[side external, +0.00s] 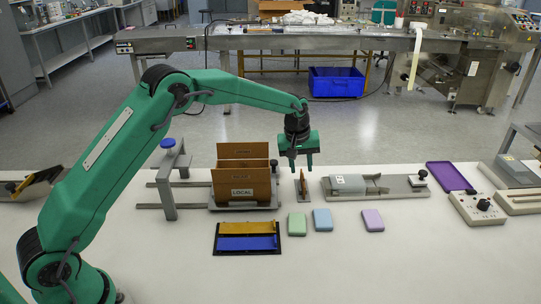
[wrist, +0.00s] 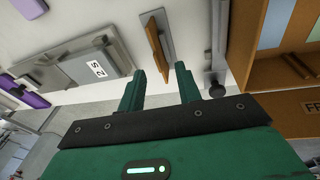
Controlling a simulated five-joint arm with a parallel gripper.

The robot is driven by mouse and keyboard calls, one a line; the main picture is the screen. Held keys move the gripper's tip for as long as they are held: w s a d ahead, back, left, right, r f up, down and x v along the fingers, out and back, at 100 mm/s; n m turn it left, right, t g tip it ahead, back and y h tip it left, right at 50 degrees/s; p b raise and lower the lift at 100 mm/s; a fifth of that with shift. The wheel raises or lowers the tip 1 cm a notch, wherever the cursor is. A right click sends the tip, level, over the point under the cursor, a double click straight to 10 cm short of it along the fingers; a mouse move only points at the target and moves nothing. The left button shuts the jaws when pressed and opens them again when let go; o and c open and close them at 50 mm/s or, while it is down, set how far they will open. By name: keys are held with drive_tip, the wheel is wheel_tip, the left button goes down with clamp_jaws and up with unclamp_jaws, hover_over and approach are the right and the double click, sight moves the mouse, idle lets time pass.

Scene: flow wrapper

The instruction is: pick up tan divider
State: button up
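A thin tan divider (side external: 302,184) stands upright in a small grey holder on the white table, between the brown box and the grey fixture. It also shows edge-on in the wrist view (wrist: 157,48), beyond my fingertips. My gripper (side external: 301,166) hangs fingers-down above the divider in the side view, with a small gap visible. In the wrist view the two green fingers (wrist: 158,82) are apart with nothing between them. The divider's lower edge is hidden in the holder.
A brown box (side external: 241,192) labelled LOCAL stands close on the left, with upright panels. A grey fixture (side external: 398,186) lies close on the right. Green (side external: 297,223), blue (side external: 322,219) and lilac (side external: 373,219) blocks lie in front, beside a black tray (side external: 232,251).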

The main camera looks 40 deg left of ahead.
sight(303, 176)
drive_tip(key=shift+w+f, duration=0.2)
drive_tip(key=shift+f, duration=0.65)
drive_tip(key=shift+w+f, duration=0.15)
drive_tip(key=shift+f, duration=0.7)
drive_tip(key=shift+w+f, duration=0.2)
drive_tip(key=shift+f, duration=0.65)
clamp_jaws()
